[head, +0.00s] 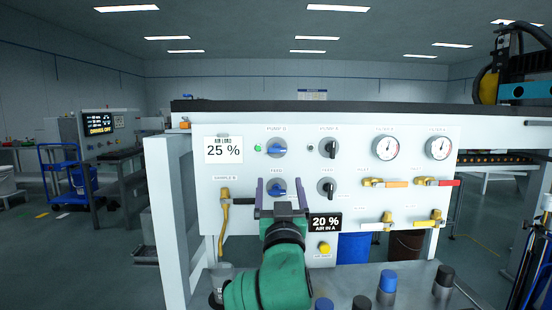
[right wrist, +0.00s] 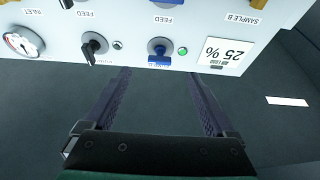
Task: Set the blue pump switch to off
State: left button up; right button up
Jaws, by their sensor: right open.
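The blue pump switch (head: 277,149) is in the upper row of the white panel; its blue handle looks about level. A lit green lamp (head: 257,148) is just left of it. The switch also shows upside down in the right wrist view (right wrist: 159,54), ahead of the fingertips. My right gripper (head: 280,184) is open and empty, its two fingers raised in front of the lower blue feed switch (head: 277,188), below the pump switch. In the right wrist view the fingers (right wrist: 158,73) are apart, with nothing between them. My left gripper is not in view.
A black pump switch (head: 328,149) and black feed switch (head: 327,187) are to the right. Gauges (head: 387,147), coloured valves (head: 388,218) and a yellow button (head: 323,248) are also on the panel. Blue and black caps (head: 388,281) stand on the shelf below.

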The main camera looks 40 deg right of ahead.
aim_at(277, 152)
jog(key=p+x, duration=0.1)
jog(key=x, duration=0.1)
jog(key=r+p+x, duration=0.1)
jog(key=x, duration=0.5)
jog(key=shift+s+r+p, duration=0.1)
jog(key=shift+r+p, duration=0.3)
jog(key=shift+r, duration=0.05)
jog(key=x, duration=0.3)
jog(key=shift+p, duration=0.3)
jog(key=shift+w+d+r, duration=0.15)
jog(key=shift+w+r, duration=0.1)
jog(key=shift+w, duration=0.05)
jog(key=shift+w+d, duration=0.15)
jog(key=shift+w, duration=0.05)
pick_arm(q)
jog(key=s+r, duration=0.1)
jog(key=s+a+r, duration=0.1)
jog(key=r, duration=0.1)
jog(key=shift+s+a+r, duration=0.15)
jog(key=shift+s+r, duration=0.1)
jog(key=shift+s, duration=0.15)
pick_arm(e)
jog(key=c, duration=1.4)
